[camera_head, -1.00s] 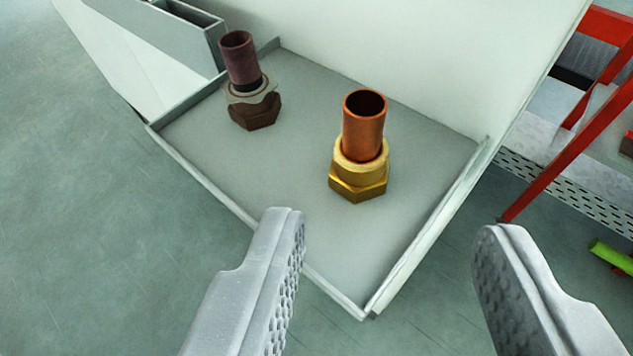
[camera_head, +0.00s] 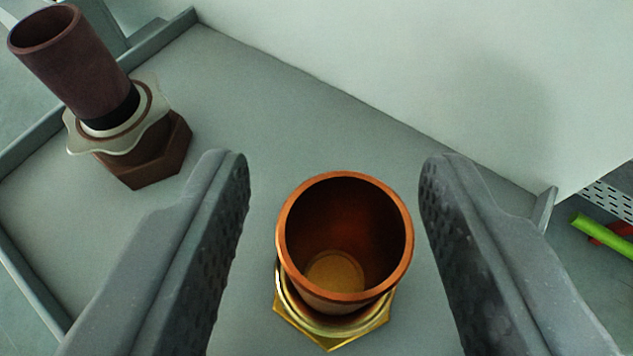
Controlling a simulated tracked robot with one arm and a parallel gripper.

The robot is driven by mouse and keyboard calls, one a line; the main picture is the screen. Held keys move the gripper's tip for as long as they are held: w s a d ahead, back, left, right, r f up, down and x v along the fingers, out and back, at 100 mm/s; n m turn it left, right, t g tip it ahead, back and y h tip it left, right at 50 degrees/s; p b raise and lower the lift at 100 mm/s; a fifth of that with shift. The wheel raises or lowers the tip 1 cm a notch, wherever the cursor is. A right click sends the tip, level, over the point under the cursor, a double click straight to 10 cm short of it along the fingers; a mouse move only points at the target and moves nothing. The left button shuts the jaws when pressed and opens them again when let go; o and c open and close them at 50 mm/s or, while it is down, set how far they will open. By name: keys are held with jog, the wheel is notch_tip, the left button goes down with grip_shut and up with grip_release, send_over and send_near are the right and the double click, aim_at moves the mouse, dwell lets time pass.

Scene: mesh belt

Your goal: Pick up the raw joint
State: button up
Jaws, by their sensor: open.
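A joint with a bright copper tube (camera_head: 345,240) on a brass hex nut (camera_head: 335,335) stands on a grey tray (camera_head: 290,120), its open mouth towards the camera. My gripper (camera_head: 335,163) is open. One finger is on each side of the copper tube, with a gap on both sides. A second joint, with a dark brown-purple tube (camera_head: 75,70), a pale wavy collar (camera_head: 115,125) and a dark brown hex nut (camera_head: 155,155), stands at the upper left, outside the left finger. No label shows which joint is the raw one.
The tray has a low raised rim (camera_head: 25,290) on the left and at the back. A pale wall (camera_head: 420,80) rises behind it. A green bar (camera_head: 600,235) and perforated metal are at the far right, beyond the tray.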

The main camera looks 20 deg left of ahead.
jog(key=shift+x, duration=0.85)
grip_shut()
jog(key=shift+r, duration=0.15)
